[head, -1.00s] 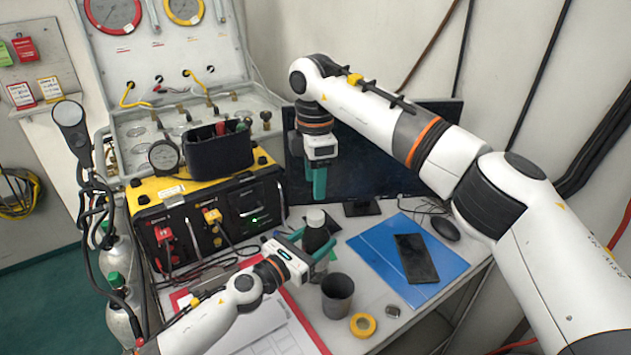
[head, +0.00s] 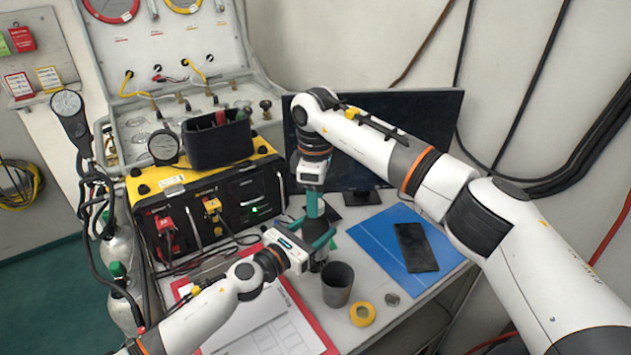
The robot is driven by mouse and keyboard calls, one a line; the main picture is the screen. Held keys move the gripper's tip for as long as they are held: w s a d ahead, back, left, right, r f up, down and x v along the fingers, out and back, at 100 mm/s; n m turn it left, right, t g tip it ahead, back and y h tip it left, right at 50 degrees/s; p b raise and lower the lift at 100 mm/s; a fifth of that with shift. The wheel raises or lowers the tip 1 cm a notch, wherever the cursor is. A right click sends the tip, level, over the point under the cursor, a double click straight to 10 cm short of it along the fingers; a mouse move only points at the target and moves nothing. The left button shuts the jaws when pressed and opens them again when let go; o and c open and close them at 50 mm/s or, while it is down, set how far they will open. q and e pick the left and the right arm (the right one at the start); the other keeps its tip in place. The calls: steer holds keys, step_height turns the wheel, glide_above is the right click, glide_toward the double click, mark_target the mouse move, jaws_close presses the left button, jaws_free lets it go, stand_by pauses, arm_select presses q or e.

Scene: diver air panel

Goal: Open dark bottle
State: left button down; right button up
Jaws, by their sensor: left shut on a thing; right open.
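The dark bottle (head: 312,238) stands upright on the table, largely hidden by my grippers. My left gripper (head: 309,240) is shut around its body from the left. My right gripper (head: 313,212) points straight down directly above the bottle, its fingers open at the height of the cap. The white cap seen earlier is hidden behind these fingers, and I cannot tell whether they touch it.
A dark grey cup (head: 338,285) stands just right of and in front of the bottle. A yellow tape roll (head: 362,314) lies in front of it. A monitor (head: 420,130) stands behind.

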steer(key=shift+f, duration=0.3)
